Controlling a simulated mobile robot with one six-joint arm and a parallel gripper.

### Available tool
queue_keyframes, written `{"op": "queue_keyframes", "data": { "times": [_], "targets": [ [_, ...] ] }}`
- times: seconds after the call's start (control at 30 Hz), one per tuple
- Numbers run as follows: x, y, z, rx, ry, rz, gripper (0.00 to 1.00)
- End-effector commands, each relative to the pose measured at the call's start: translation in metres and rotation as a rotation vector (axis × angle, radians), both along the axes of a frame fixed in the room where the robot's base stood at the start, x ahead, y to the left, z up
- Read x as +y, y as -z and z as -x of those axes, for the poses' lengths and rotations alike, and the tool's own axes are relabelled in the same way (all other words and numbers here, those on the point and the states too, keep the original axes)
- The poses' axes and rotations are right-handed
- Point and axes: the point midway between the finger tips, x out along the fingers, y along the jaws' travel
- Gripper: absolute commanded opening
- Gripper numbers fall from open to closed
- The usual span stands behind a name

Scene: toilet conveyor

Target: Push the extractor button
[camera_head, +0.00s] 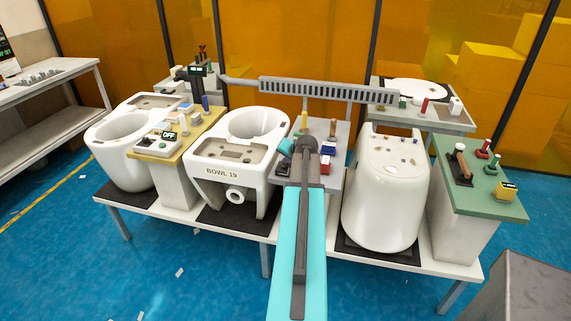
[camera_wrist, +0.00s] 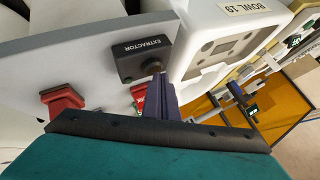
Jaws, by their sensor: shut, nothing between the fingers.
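In the wrist view, a dark grey box labelled EXTRACTOR (camera_wrist: 142,47) sits on a light grey panel top (camera_wrist: 85,57). A small brownish round button (camera_wrist: 152,67) shows on the box, partly covered by my fingertips. My gripper (camera_wrist: 159,82) is shut and empty, its dark fingers pointing at the button. The tips are at or very close to the button; I cannot tell whether they touch it.
Red controls (camera_wrist: 62,101) stand on the same panel near my gripper. The white toilet bowl labelled BOWL 19 (camera_head: 222,173) is to the left of the console, and another white ceramic piece (camera_head: 385,205) is to the right. A green-topped console (camera_head: 480,200) stands farther right.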

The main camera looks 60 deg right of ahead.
Motion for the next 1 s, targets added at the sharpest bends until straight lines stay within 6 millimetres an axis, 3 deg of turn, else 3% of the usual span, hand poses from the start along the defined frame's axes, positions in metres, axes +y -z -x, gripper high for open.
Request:
{"op": "queue_keyframes", "data": {
  "times": [0.7,1.0],
  "targets": [
    [0.000,-0.048,0.000,-0.001,0.000,0.001,0.00],
    [0.000,-0.058,0.000,0.000,0.001,0.001,0.00]
  ]
}}
